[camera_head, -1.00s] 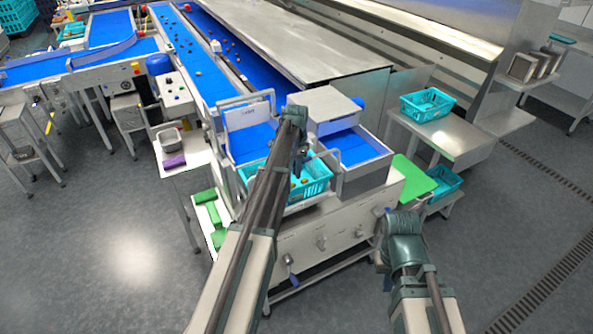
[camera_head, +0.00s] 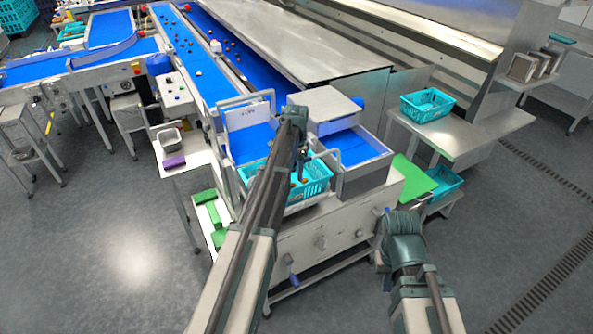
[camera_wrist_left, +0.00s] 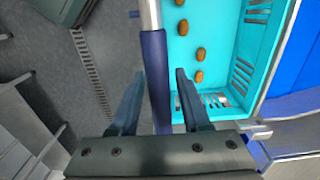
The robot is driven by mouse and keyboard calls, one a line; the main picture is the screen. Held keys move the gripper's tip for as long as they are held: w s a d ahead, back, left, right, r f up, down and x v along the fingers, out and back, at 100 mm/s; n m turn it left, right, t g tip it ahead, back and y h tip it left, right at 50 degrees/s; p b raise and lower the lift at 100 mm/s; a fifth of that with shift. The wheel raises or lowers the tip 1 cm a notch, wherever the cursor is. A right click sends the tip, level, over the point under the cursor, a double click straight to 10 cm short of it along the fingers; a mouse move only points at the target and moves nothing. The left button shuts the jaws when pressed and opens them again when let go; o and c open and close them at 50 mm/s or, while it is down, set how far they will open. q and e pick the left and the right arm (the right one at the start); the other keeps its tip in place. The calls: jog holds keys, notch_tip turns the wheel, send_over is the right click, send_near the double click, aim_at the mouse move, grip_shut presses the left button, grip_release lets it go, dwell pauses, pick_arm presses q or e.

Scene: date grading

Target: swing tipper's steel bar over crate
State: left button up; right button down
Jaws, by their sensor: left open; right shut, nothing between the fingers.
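The steel bar, with a dark blue sleeve (camera_wrist_left: 155,75), runs upright through the left wrist view. My left gripper (camera_wrist_left: 155,85) is open, with one finger on each side of the sleeve. I cannot tell whether either finger touches it. A turquoise crate (camera_wrist_left: 219,55) lies just right of the bar and holds several brown dates. In the head view the crate (camera_head: 318,187) sits at the tipper, partly hidden by my left arm and left gripper (camera_head: 303,165). My right gripper (camera_head: 403,240) is seen from behind at lower right, shut and empty, its fingertips mostly hidden.
A blue-lined tray (camera_head: 350,148) stands right of the crate. Another turquoise crate (camera_head: 428,104) stands on the steel table at right. Blue conveyor belts (camera_head: 195,65) run at the back left. A green board (camera_head: 413,178) lies right of the tipper. The floor at front left is clear.

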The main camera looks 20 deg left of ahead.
pick_arm(q)
notch_tip(320, 180, up, 14)
jog(key=p, duration=1.3)
jog(key=shift+p, duration=0.3)
jog(key=shift+f, duration=0.15)
jog(key=shift+s+d+f+b, duration=0.15)
jog(key=shift+f+b, duration=0.15)
jog(key=c, duration=0.3)
jog(key=s+f+y+b, duration=0.1)
jog(key=s+d+f+b, duration=0.1)
jog(key=b, duration=0.1)
jog(key=s+d+f+y+b, duration=0.1)
jog(key=shift+d+f+t+y, duration=0.25)
jog(key=shift+f+t+y, duration=0.05)
jog(key=shift+f, duration=0.1)
grip_shut()
jog(key=s+d+t+y+b, duration=0.8)
jog(key=d+b, duration=0.2)
jog(key=b, duration=0.3)
jog(key=b+x, duration=0.5)
jog(key=x, duration=0.9)
jog(key=shift+w+a, duration=0.15)
jog(key=shift+w, duration=0.2)
